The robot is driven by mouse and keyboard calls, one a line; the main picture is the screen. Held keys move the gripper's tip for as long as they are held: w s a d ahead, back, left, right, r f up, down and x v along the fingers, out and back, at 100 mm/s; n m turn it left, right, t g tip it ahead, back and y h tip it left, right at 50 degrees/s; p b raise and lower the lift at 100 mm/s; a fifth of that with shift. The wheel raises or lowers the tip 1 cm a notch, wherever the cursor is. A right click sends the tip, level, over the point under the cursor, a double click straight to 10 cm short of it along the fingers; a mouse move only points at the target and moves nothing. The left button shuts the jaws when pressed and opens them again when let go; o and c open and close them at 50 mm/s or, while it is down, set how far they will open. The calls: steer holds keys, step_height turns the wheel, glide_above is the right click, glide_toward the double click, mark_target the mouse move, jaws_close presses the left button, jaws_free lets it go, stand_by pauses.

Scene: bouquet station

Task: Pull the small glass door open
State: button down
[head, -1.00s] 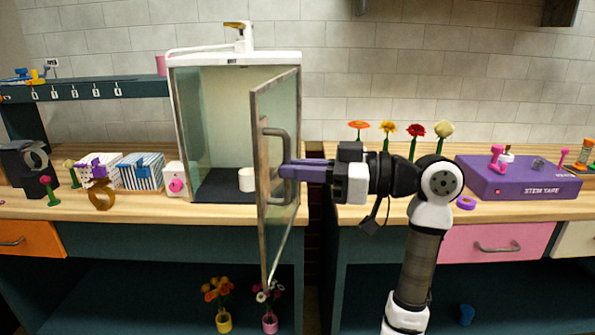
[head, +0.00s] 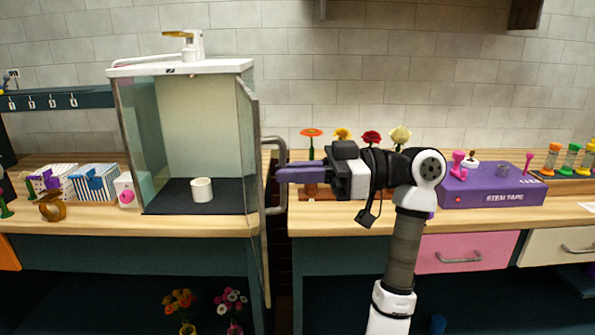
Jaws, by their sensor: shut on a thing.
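The small glass door (head: 250,150) belongs to a glass cabinet (head: 182,68) on the left counter. My gripper (head: 282,174), with purple fingers, reaches in from the right and is shut on the handle. The fingertips partly overlap the bar. Inside the cabinet a white cup (head: 202,190) stands on a dark mat (head: 165,198).
Several flowers (head: 371,138) stand behind my arm on the right counter. A purple stem tape box (head: 490,188) sits further right. Striped boxes (head: 95,184) and a brown ring-shaped holder (head: 52,207) are left of the cabinet. A gap separates the two counters.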

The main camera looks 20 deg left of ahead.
steer(key=shift+w+a, duration=0.15)
steer(key=shift+w, duration=0.45)
steer(key=c, duration=1.8)
jaws_free()
steer(key=shift+a, duration=0.1)
steer(key=o, duration=0.3)
steer(key=shift+w+a+f, duration=0.2)
steer(key=shift+a, duration=0.05)
steer(key=shift+d, duration=0.1)
steer(key=shift+d, duration=0.3)
steer(key=b+v, duration=0.2)
steer(key=v, duration=1.1)
steer(key=shift+d, duration=0.3)
